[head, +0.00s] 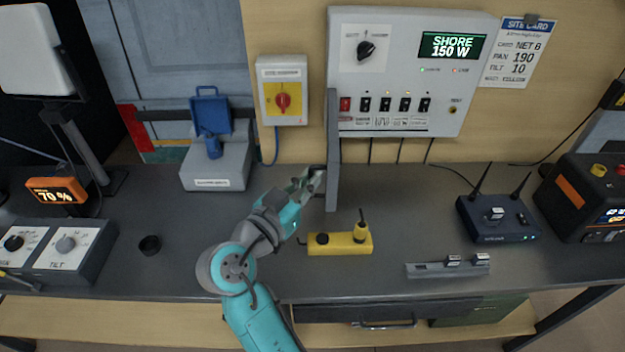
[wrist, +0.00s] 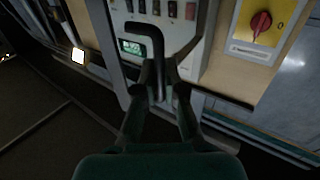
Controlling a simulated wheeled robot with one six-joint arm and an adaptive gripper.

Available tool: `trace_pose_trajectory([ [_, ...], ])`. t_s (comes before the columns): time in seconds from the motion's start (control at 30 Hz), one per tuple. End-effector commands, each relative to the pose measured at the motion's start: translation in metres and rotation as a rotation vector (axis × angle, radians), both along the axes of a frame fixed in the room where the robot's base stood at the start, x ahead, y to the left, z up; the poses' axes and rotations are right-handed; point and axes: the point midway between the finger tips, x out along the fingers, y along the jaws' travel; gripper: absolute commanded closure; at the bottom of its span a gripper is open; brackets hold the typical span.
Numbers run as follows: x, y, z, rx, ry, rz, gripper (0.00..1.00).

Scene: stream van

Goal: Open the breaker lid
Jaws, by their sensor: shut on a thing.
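The breaker lid (head: 333,150) is a grey flat panel at the left side of the grey breaker box (head: 400,75). It stands out from the box, nearly edge-on in the head view, and the row of switches beside it is uncovered. My gripper (head: 315,182) is at the lid's left face, low down. In the wrist view my gripper (wrist: 165,88) is shut on a dark bent handle (wrist: 150,38), which runs between the fingers. The fingers partly hide the handle's lower part. The box's switches show beyond it in the wrist view.
A yellow isolator with a red knob (head: 283,100) is on the wall left of the lid. A yellow block (head: 340,243) lies on the bench below. A blue-handled grey box (head: 215,165) stands to the left.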

Motion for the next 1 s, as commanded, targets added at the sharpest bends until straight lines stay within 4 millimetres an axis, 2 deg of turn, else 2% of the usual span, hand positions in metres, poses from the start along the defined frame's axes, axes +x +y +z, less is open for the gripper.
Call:
trace_pose_trajectory([
  [0.17, 0.001, 0.0, -0.002, -0.001, 0.005, 0.0, 1.0],
  [0.2, 0.001, -0.001, -0.002, -0.001, 0.005, 0.0, 0.86],
  [0.3, 0.001, -0.001, -0.002, -0.001, 0.005, 0.0, 0.65],
  [0.67, -0.003, 0.002, -0.001, -0.001, 0.003, 0.001, 0.65],
  [0.77, -0.011, 0.008, -0.001, -0.001, 0.003, 0.004, 0.65],
  [1.0, -0.05, 0.031, -0.001, -0.001, 0.003, 0.005, 0.65],
])
